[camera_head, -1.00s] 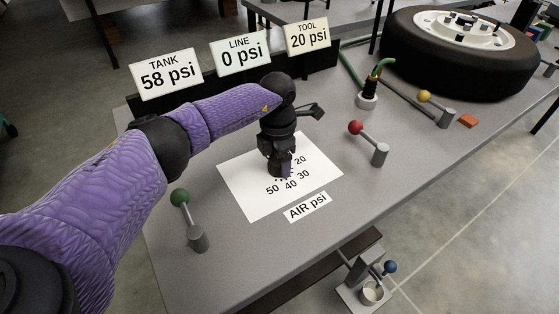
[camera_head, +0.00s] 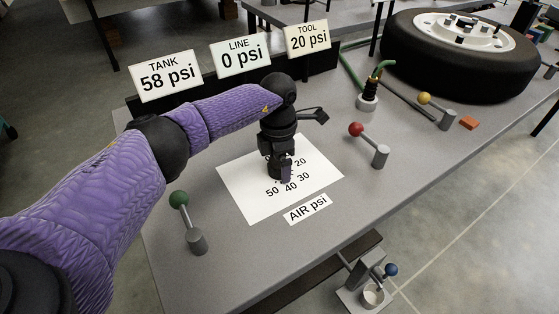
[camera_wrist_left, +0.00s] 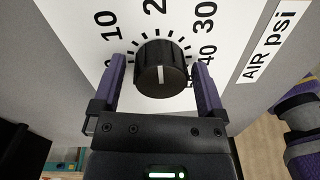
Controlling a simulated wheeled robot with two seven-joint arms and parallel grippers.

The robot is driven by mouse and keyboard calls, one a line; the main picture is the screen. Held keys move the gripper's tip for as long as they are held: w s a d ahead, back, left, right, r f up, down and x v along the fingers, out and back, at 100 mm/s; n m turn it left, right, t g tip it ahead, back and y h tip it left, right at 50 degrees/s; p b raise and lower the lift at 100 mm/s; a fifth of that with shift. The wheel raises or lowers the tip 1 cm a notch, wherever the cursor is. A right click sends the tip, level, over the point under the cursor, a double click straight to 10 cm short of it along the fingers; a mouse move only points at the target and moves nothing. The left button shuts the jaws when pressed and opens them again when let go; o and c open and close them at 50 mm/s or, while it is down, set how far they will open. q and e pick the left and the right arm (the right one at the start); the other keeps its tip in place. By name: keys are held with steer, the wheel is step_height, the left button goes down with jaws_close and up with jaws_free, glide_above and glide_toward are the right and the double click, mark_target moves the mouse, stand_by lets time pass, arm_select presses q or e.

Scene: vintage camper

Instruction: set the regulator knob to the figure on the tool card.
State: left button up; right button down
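The black regulator knob (camera_wrist_left: 162,68) shows in the left wrist view inside a printed ring of figures. Its white mark shows on the side of the knob towards my gripper, away from the 20. My left gripper (camera_head: 277,170) is open over the dial sheet (camera_head: 240,188). In the left wrist view its two purple fingers (camera_wrist_left: 160,62) stand either side of the knob, with no clear grip on it. In the head view the gripper hides the knob. The TOOL card (camera_head: 308,37) reads 20 psi. My right gripper is out of view.
The TANK card (camera_head: 166,76) reads 58 psi and the LINE card (camera_head: 240,52) 0 psi. Levers with green (camera_head: 178,200), red (camera_head: 356,130) and yellow (camera_head: 424,98) balls stand on the bench. A tyre (camera_head: 460,65) lies at the back right.

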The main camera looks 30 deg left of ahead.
arm_select(q)
steer(key=shift+r, duration=0.1)
steer(key=r+p, duration=0.1)
steer(key=r, duration=0.3)
steer(key=r+p, duration=0.2)
steer(key=r, duration=0.3)
steer(key=shift+w+a, duration=0.15)
steer(key=shift+a, duration=0.05)
steer(key=shift+r, duration=0.4)
steer(key=shift+f, duration=0.1)
